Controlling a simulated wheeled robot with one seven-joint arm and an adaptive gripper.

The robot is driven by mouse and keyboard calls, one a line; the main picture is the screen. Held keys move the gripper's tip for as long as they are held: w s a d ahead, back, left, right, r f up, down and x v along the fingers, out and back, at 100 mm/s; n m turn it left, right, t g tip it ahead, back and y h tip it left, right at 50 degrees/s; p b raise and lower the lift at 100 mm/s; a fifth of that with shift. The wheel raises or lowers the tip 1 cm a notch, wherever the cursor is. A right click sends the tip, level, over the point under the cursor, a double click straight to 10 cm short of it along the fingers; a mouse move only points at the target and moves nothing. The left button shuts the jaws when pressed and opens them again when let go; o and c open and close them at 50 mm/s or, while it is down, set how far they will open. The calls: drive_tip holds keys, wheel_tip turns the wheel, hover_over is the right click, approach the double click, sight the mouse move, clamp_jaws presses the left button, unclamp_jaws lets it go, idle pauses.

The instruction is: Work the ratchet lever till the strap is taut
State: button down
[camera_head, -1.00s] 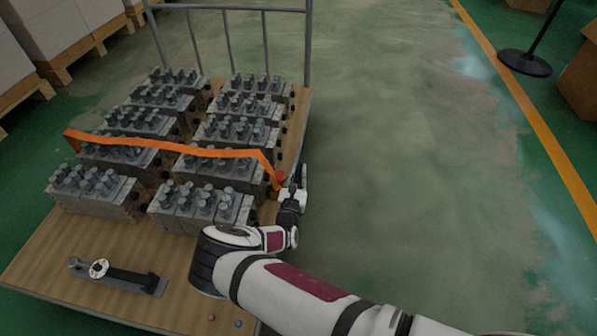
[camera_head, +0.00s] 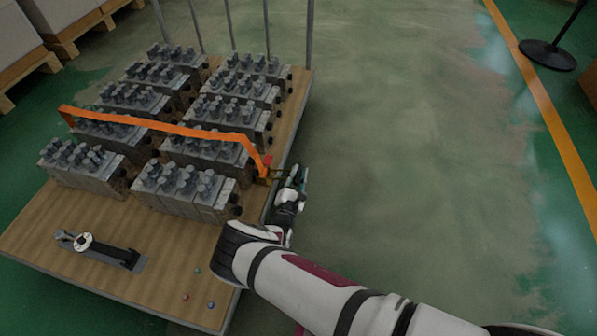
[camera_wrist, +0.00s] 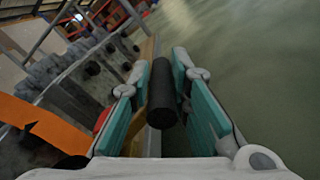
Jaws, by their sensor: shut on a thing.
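An orange strap (camera_head: 180,129) runs across the second row of valve blocks (camera_head: 185,190), from the left side of the cart to a ratchet (camera_head: 264,171) with a red part at the right edge. It lies close over the blocks; I cannot tell how tight it is. My gripper (camera_head: 300,176) is just outside that edge, beside the ratchet. In the wrist view, my gripper's teal pads (camera_wrist: 162,110) are either side of a black cylindrical lever grip (camera_wrist: 162,95), shut on it. The strap (camera_wrist: 40,122) also shows at the left there. The ratchet body is mostly hidden.
The wooden cart deck (camera_head: 60,225) carries several blocks in two columns. A dark tool with a round dial (camera_head: 84,242) lies at its front, near a few small coloured pieces (camera_head: 197,270).

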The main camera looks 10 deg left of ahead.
drive_tip(key=shift+s+d+f, duration=0.1)
drive_tip(key=shift+d+f, duration=0.2)
drive_tip(key=shift+f, duration=0.4)
drive_tip(key=c, duration=1.5)
unclamp_jaws()
drive_tip(key=shift+c, duration=0.2)
drive_tip(key=shift+a, duration=0.1)
drive_tip(key=shift+r, duration=0.1)
drive_tip(key=shift+s, duration=0.2)
drive_tip(key=s, duration=1.1)
drive_tip(key=shift+s+a, duration=0.15)
drive_tip(key=shift+s, duration=0.1)
